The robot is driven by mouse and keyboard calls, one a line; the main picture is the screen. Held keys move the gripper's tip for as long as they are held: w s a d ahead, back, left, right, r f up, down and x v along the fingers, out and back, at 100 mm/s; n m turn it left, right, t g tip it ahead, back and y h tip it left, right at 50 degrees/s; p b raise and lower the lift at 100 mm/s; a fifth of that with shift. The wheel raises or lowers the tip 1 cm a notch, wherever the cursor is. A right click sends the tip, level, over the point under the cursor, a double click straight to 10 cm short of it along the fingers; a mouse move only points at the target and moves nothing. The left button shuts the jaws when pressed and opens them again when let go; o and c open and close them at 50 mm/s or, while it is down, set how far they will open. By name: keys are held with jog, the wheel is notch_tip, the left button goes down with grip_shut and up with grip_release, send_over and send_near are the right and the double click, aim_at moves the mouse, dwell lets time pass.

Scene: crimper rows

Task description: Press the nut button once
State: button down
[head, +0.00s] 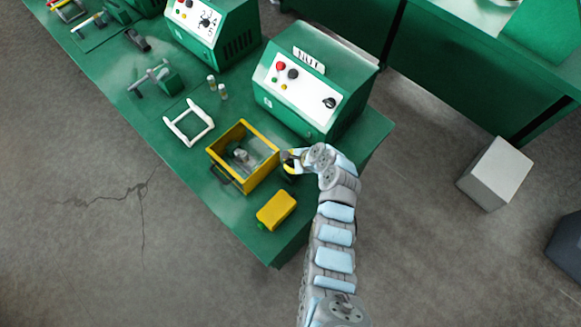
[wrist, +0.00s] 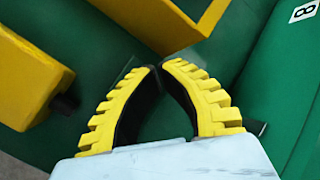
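The green machine with a white sign reading "NUT" (head: 309,61) stands near the table's right end in the head view. Its white sloped panel (head: 300,88) carries a red button (head: 280,66), a black button (head: 293,74), small green and yellow buttons, and a black knob (head: 329,103). Which one is the nut button cannot be told. My gripper (head: 289,161) is in front of the machine, below its panel and beside the yellow box, apart from the buttons. In the wrist view its yellow-backed fingers (wrist: 158,66) meet at the tips with nothing visible between them.
An open yellow box (head: 215,151) with grey parts inside is just left of my gripper. A yellow container (head: 277,210) lies near the table's front edge. A white frame (head: 189,122) and a second green machine (head: 212,30) are farther left.

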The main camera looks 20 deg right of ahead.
jog(key=shift+f, duration=0.5)
dwell(0.8)
jog(key=shift+r+p, duration=0.65)
jog(key=shift+r, duration=0.3)
jog(key=shift+r, duration=0.1)
notch_tip(320, 180, up, 5)
jog(key=p, duration=0.4)
dwell(1.0)
